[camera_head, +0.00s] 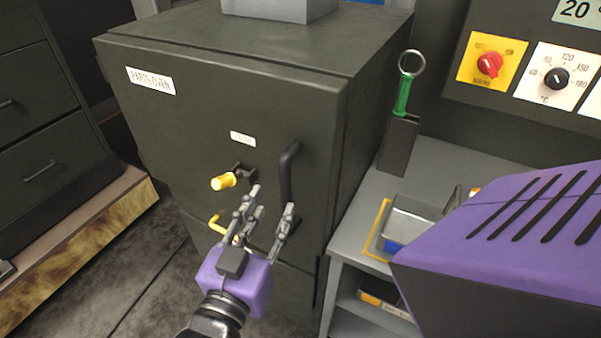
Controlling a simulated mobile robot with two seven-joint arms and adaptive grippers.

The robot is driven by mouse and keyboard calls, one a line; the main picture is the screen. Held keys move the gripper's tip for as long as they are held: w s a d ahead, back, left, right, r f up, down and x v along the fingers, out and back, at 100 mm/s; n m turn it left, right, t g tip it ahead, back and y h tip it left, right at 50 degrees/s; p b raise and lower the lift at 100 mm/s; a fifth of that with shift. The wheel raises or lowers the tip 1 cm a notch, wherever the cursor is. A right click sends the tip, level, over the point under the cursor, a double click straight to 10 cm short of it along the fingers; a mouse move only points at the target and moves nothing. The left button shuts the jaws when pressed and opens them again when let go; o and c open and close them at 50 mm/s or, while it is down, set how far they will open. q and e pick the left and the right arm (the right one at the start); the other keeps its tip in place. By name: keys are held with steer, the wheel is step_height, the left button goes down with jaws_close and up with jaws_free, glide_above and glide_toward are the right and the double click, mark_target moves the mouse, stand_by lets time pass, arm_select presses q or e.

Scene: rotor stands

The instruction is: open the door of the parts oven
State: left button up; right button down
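The parts oven (190,115) is a dark grey cabinet with a white label at its upper left, and its front door looks shut. A black upright bar handle (288,172) is on the right part of the door. A latch lever with a yellow grip (224,181) sticks out left of the handle, under a small white label. My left gripper (272,198) is open in front of the door, its fingers apart and pointing up, just below and left of the handle. The right fingertip overlaps the handle's lower end; I cannot tell whether they touch. My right gripper is out of view.
A yellow bar (219,226) shows lower down, partly behind the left gripper. On the right, a grey bench (355,225) carries a metal tray (410,222) and a dark block with a green-handled ring tool (403,95). Wooden-based drawers (45,165) stand left; some floor is clear between.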

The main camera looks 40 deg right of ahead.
mark_target(283, 189)
arm_select(q)
steer(key=x, duration=0.7)
steer(key=shift+d+p, duration=0.35)
steer(key=shift+p, duration=0.05)
steer(key=shift+w, duration=0.1)
jaws_close()
